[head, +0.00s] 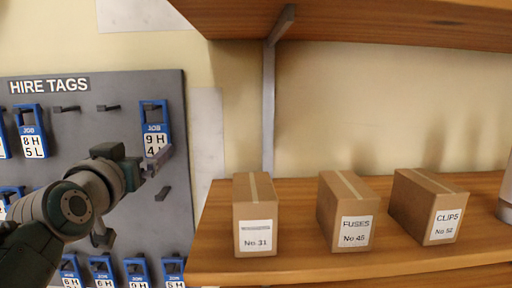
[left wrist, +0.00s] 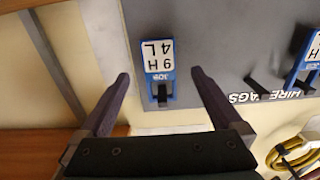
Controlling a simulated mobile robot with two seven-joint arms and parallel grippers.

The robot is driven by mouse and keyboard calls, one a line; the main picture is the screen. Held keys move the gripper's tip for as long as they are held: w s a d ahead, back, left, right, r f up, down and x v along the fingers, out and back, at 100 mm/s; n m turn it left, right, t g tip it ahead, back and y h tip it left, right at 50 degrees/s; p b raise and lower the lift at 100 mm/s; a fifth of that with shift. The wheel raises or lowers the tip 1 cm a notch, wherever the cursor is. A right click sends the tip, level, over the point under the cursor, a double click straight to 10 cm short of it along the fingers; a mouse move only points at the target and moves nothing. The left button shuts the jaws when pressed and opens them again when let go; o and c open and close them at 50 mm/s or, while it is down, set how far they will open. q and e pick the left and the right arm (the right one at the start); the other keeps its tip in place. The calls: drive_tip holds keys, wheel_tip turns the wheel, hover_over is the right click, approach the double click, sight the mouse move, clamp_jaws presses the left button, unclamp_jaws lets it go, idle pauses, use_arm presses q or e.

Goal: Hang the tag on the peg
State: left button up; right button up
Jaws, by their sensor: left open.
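A blue and white tag (head: 154,128) reading "9 H" and "4" hangs at the upper right of the grey HIRE TAGS board (head: 120,86). My left gripper (head: 158,163) is just in front of its lower part and hides some of it. In the left wrist view the tag (left wrist: 158,58) appears upside down, lying between the two spread fingers (left wrist: 160,80) of my open left gripper, with a dark peg (left wrist: 162,95) at its blue end. I cannot tell how far the tag is from the fingers. Bare pegs (head: 66,109) show on the board, one (head: 163,193) below the gripper. My right gripper is not in view.
Several other blue tags (head: 32,132) hang at the board's left and along its bottom. To the right, a wooden shelf (head: 300,264) bears cardboard boxes (head: 256,212), with another shelf above. A yellow coiled thing (left wrist: 292,150) shows in the left wrist view.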

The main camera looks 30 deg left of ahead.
sight(155, 134)
use_arm(q)
drive_tip(key=b+x, duration=0.3)
drive_tip(key=x, duration=0.3)
drive_tip(key=shift+w+f, duration=0.1)
drive_tip(key=shift+w, duration=0.1)
drive_tip(key=shift+w+a, duration=0.25)
drive_tip(key=shift+w, duration=0.25)
drive_tip(key=c, duration=1.2)
drive_tip(key=shift+r+p, duration=0.7)
drive_tip(key=shift+r, duration=0.25)
drive_tip(key=shift+s, duration=0.1)
